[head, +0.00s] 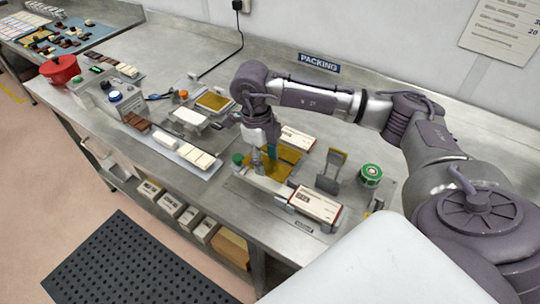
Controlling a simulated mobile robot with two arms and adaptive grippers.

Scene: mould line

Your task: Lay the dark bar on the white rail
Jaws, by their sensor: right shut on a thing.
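A pale rail (212,173) lies on the steel bench left of centre. Brown bars (137,122) lie at its far-left end and white bars (187,151) lie along the rest of it. My right gripper (266,151) points down over the packing area, to the right of the rail. It is shut on a small teal thing (272,152), mostly hidden by the fingers, so I cannot tell its shape. No dark bar shows in the gripper. My left gripper is not in view.
Near the right gripper are yellow-brown plates (290,154), a white box (315,205), a grey stand (331,171) and a green-topped round tin (370,175). A red pot (60,69) stands at the far left.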

